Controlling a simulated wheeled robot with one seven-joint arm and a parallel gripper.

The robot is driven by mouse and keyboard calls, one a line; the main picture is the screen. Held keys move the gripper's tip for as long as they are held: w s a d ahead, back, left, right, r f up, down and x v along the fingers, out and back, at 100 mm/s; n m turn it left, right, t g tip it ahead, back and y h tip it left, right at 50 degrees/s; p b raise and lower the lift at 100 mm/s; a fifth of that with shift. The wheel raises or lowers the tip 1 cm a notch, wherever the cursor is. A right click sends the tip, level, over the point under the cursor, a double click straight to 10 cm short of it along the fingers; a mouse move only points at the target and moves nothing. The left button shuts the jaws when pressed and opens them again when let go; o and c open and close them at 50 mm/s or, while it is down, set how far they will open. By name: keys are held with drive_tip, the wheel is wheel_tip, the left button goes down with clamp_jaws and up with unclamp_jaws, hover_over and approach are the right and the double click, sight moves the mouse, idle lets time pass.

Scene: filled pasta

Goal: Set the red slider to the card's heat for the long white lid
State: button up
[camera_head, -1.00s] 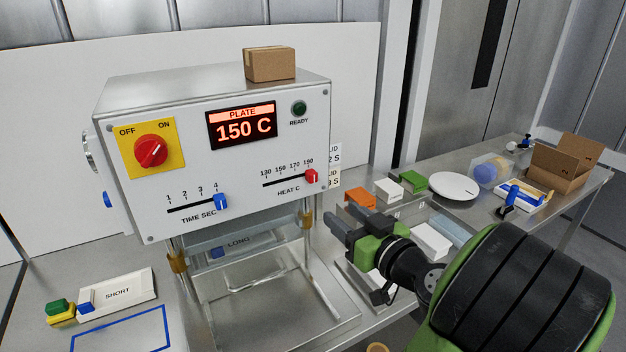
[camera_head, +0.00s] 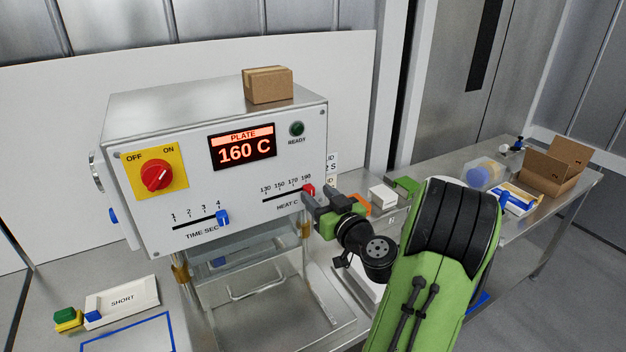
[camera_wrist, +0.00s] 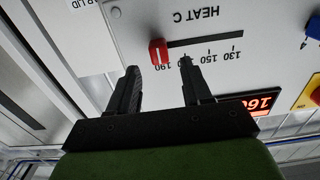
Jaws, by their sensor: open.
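The red slider (camera_head: 309,190) sits at the 190 end of the HEAT C scale on the machine's front panel. In the wrist view the red slider (camera_wrist: 158,52) stands upside down beside the 190 mark, just beyond the fingertips. My gripper (camera_head: 313,205) is open in front of the heat scale; in the wrist view its two fingers (camera_wrist: 160,68) point at the panel, with the slider near the left finger. The plate display (camera_head: 243,147) reads 160 C. The card (camera_head: 332,165) at the machine's right edge is mostly hidden, so its heats cannot be read.
The blue time slider (camera_head: 222,218) sits at 4. The red switch knob (camera_head: 157,176) is on a yellow plate. A cardboard box (camera_head: 268,85) stands on top of the machine. A white block (camera_head: 382,196) and a green block (camera_head: 405,186) lie on the table right of my gripper.

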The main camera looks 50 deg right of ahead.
sight(311, 190)
drive_tip(key=p+x, duration=0.1)
drive_tip(key=x, duration=0.2)
drive_tip(key=shift+w, duration=0.15)
drive_tip(key=shift+c, duration=0.3)
clamp_jaws()
drive_tip(key=shift+a, duration=0.1)
